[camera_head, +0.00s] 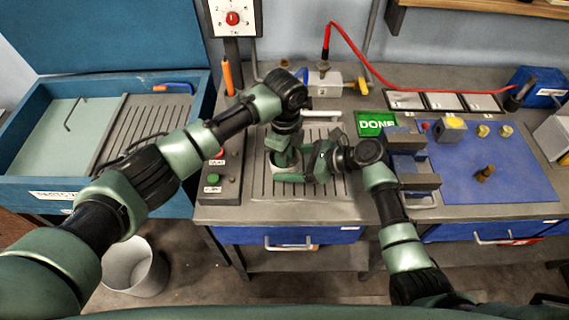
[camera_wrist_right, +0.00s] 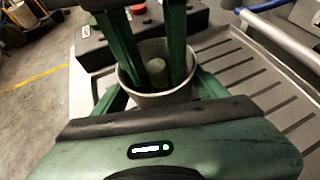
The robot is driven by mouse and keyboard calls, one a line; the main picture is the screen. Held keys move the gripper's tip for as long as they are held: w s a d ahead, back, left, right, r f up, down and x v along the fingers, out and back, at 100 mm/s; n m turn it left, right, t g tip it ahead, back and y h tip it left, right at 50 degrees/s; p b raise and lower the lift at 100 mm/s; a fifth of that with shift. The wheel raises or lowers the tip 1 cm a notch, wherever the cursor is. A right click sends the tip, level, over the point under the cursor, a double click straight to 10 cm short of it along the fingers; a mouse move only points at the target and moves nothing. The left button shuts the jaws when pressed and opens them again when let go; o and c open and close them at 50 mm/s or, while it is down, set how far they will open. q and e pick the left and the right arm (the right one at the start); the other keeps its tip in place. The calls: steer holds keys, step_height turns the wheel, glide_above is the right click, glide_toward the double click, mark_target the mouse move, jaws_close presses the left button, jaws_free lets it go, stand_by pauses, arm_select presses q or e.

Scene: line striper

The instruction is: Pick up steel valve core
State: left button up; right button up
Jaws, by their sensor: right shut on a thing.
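A light grey, round, open-topped cup (camera_head: 283,172) stands over the slotted metal tray on the bench; its rim also shows in the right wrist view (camera_wrist_right: 150,101). Inside it is a short grey cylinder (camera_wrist_right: 157,70), which looks like the steel valve core. My right gripper (camera_head: 302,167) comes from the right and is shut on the cup, with one finger on each side of it. My left gripper (camera_head: 284,158) points down into the cup. Its two green fingers stand apart on either side of the cylinder, with gaps visible. The cylinder's base is hidden.
The slotted tray (camera_head: 330,186) lies around the cup. A control box with buttons (camera_head: 222,180) is to the left, and grey blocks (camera_head: 410,160) are to the right. A blue mat (camera_head: 520,175) holds small brass-coloured parts.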

arm_select(q)
steer(key=shift+f, duration=0.2)
jaws_close()
step_height(320, 180, up, 10)
steer(key=shift+r, duration=0.1)
arm_select(e)
steer(key=o, duration=1.1)
steer(key=shift+c, duration=0.2)
